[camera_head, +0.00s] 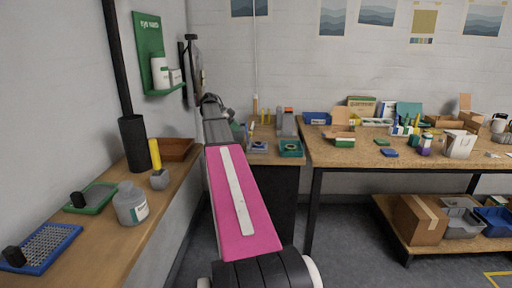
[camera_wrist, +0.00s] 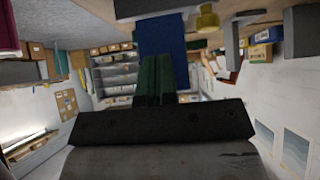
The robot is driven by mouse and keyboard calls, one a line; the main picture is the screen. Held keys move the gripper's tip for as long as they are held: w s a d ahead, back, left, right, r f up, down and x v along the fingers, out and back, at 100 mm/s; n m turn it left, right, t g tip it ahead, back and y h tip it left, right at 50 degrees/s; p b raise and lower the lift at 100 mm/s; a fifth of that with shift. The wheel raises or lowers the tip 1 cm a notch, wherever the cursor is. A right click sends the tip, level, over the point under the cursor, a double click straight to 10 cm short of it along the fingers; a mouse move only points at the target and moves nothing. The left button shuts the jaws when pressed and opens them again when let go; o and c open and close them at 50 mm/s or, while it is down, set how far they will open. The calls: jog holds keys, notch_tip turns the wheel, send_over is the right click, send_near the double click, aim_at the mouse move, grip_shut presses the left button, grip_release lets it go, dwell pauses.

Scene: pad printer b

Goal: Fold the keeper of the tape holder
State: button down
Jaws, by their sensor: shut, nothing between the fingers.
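My gripper (camera_wrist: 160,68) shows in the wrist view as two dark green fingers side by side, shut and empty. A blue upright shape (camera_wrist: 163,34) lies just beyond the fingertips; I cannot tell whether they touch it. In the head view my arm reaches to the small corner bench, and the gripper is too small and covered to make out there. A teal holder-like item (camera_head: 290,149) and a grey-blue item (camera_head: 259,146) stand at that bench's front edge. I cannot tell which thing is the tape holder, and its keeper is not distinguishable.
A grey block with an orange top (camera_head: 287,121) stands behind the teal item. A yellow knob (camera_wrist: 207,19) is near the blue shape. The left bench (camera_head: 150,218) holds a jar (camera_head: 130,204) and pads. The right bench (camera_head: 350,156) carries boxes and bottles.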

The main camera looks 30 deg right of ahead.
aim_at(246, 123)
dwell(0.3)
jog(key=shift+s+d+r, duration=0.35)
jog(key=shift+s+d, duration=0.05)
jog(key=shift+d, duration=0.1)
jog(key=shift+s+d+r, duration=0.2)
jog(key=shift+s+d, duration=0.2)
jog(key=shift+d, duration=0.15)
dwell(0.3)
jog(key=shift+s+d+r, duration=0.1)
jog(key=shift+s+d, duration=0.35)
jog(key=shift+d, duration=0.15)
jog(key=shift+s+d, duration=0.4)
jog(key=shift+d, duration=0.15)
